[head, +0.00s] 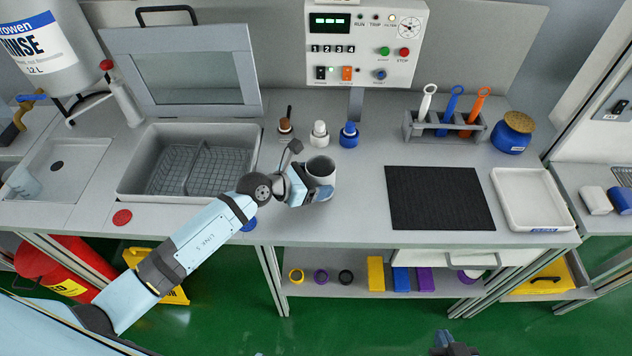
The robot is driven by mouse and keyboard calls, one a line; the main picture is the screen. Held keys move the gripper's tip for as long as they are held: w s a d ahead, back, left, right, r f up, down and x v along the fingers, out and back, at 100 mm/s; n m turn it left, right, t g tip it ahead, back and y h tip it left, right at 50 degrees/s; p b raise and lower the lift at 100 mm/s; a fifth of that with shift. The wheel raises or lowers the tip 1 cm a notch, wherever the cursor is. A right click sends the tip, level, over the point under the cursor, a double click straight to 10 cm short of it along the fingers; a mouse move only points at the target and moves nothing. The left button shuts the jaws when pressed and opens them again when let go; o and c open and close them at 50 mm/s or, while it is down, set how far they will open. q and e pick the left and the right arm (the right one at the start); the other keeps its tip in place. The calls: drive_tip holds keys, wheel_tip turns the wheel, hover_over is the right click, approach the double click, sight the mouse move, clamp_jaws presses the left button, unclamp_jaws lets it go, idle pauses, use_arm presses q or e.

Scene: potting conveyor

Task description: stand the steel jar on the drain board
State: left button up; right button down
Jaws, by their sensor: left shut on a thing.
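The steel jar (320,168), a grey open-topped cylinder, stands upright at the front middle of the counter. My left gripper (318,192) is shut on it from the front left and hides its lower part. I cannot tell whether its base touches the counter. I cannot tell for certain which surface is the drain board; a flat black ribbed mat (440,198) lies to the right of the jar, with bare counter between. A small part of my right gripper (450,345) shows at the bottom edge, low over the floor; its fingers are not clear.
A white tray (505,178) lies right of the mat. A grey rack (412,126) with brushes and a blue jar (511,134) stand behind. Small bottles (349,136) stand behind the steel jar. A sink with wire racks (252,150) is at left. Counter around the mat is clear.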

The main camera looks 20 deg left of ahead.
use_arm(q)
drive_tip(key=shift+f, duration=0.4)
drive_tip(key=shift+f, duration=0.2)
drive_tip(key=o, duration=1)
drive_tip(key=shift+r, duration=0.1)
drive_tip(key=shift+s+a+r, duration=0.1)
drive_tip(key=shift+r, duration=0.05)
drive_tip(key=v, duration=1.1)
drive_tip(key=shift+s+a+r, duration=0.1)
drive_tip(key=shift+s+a, duration=0.15)
drive_tip(key=shift+s, duration=0.05)
